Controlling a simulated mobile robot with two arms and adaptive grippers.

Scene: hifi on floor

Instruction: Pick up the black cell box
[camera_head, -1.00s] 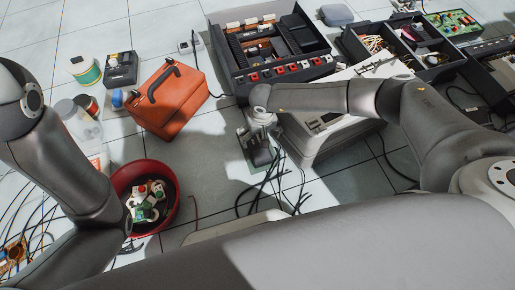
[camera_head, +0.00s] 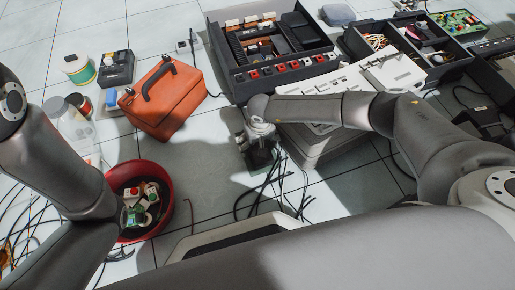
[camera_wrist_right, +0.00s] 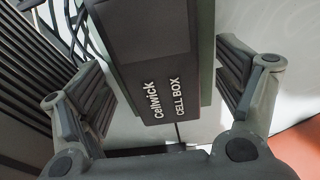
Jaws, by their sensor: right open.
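The black cell box (camera_wrist_right: 158,75) fills the middle of the right wrist view, with "Cellwick CELL BOX" in white letters on its face. My right gripper (camera_wrist_right: 163,62) is open, with one finger on each side of the box. A gap shows on both sides near the fingertips, and I cannot tell whether they touch it. In the head view my right gripper (camera_head: 258,145) points down to the floor, and a dark part of the box (camera_head: 262,160) shows just below it. My left arm comes in from the left, but its gripper is not in view.
Black cables (camera_head: 270,195) lie on the floor close to the box. A pale hifi unit (camera_head: 318,148) stands just right of my right gripper. A red bowl (camera_head: 167,195) with small parts and an orange case (camera_head: 172,108) stand to the left. Bare tiles lie between them.

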